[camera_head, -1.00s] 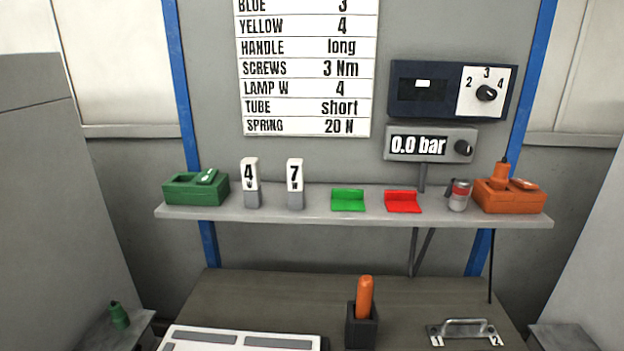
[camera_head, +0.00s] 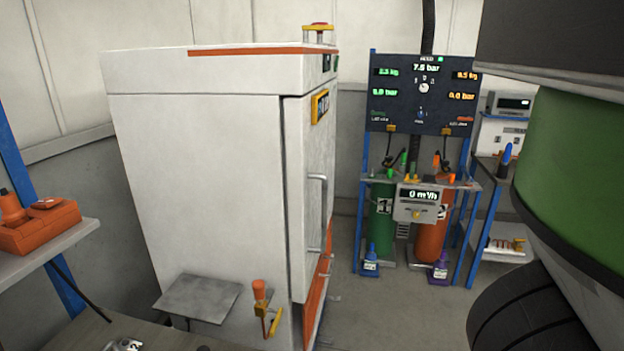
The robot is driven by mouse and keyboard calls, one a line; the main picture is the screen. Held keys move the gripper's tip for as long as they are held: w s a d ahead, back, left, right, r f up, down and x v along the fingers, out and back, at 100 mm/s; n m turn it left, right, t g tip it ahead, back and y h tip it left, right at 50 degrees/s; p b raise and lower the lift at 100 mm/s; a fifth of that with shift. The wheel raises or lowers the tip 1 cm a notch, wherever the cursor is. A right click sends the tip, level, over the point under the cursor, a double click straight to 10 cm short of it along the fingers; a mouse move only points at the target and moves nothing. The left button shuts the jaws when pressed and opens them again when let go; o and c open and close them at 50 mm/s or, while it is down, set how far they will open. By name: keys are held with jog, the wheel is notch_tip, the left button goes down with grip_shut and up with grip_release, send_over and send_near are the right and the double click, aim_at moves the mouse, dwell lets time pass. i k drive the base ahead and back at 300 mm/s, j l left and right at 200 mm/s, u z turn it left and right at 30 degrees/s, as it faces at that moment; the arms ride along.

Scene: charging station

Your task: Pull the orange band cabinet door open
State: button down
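The white cabinet (camera_head: 200,180) with an orange band (camera_head: 235,51) along its top edge stands left of centre. Its door (camera_head: 312,165) is on the right-hand face, seen at a steep slant, and looks shut. A long upright bar handle (camera_head: 321,212) is on the door. A yellow-framed panel (camera_head: 320,106) sits above the handle, and an orange panel (camera_head: 316,299) shows low on the same face. My gripper is not in view.
A grey shelf plate (camera_head: 198,298) and an orange-topped yellow valve (camera_head: 263,305) are on the cabinet's near side. Bare floor (camera_head: 375,315) lies right of the door. Beyond stand green (camera_head: 380,215) and orange (camera_head: 430,240) cylinders. A large green and dark shape fills the right.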

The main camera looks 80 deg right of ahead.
aim_at(309, 150)
jog(key=z, duration=1.65)
